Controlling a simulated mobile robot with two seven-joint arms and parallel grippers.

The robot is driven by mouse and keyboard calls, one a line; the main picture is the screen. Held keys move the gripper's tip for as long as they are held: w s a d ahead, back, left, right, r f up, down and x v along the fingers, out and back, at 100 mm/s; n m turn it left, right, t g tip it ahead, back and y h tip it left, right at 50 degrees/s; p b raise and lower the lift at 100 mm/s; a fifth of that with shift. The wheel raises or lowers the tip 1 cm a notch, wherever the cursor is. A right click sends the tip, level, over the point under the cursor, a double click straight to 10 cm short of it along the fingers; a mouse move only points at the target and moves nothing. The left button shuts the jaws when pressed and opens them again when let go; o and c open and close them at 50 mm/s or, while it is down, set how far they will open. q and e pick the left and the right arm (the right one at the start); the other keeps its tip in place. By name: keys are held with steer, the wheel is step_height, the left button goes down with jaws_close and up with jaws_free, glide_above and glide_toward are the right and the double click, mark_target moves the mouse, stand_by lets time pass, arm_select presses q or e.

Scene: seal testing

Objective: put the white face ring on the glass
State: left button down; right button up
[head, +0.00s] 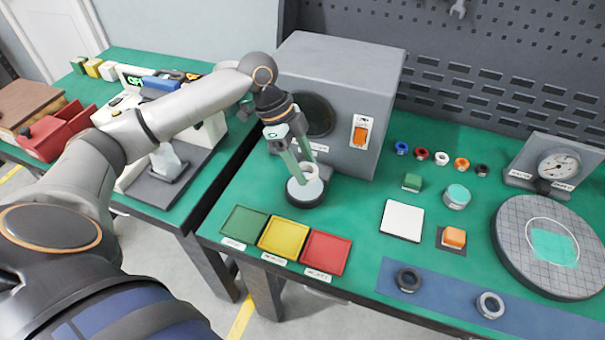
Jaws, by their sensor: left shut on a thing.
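My left gripper (303,165) points down over the small round stand in front of the grey box. It is shut on the white face ring (309,171), a small white ring between its fingertips. The glass (299,191) is a pale round disc in a dark round base (305,203). The ring is over the disc; I cannot tell whether it touches it. The fingers hide part of the ring and disc. My right gripper is not in view.
A grey box with a round dark opening (345,90) stands just behind. Green (244,224), yellow (284,238) and red (325,253) trays lie in front. A white pad (402,221), a round gridded plate (520,265) and a blue mat (450,303) with two rings lie rightward.

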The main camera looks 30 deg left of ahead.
arm_select(q)
glide_above(309, 187)
steer(key=a, duration=0.1)
steer(key=f, duration=0.5)
steer(key=shift+s+a+f, duration=0.2)
steer(key=shift+s+f, duration=0.1)
steer(key=shift+f, duration=1.65)
steer(key=shift+f, duration=0.15)
steer(key=shift+c, duration=1)
jaws_free()
steer(key=v, duration=1.2)
steer(key=shift+w, duration=0.1)
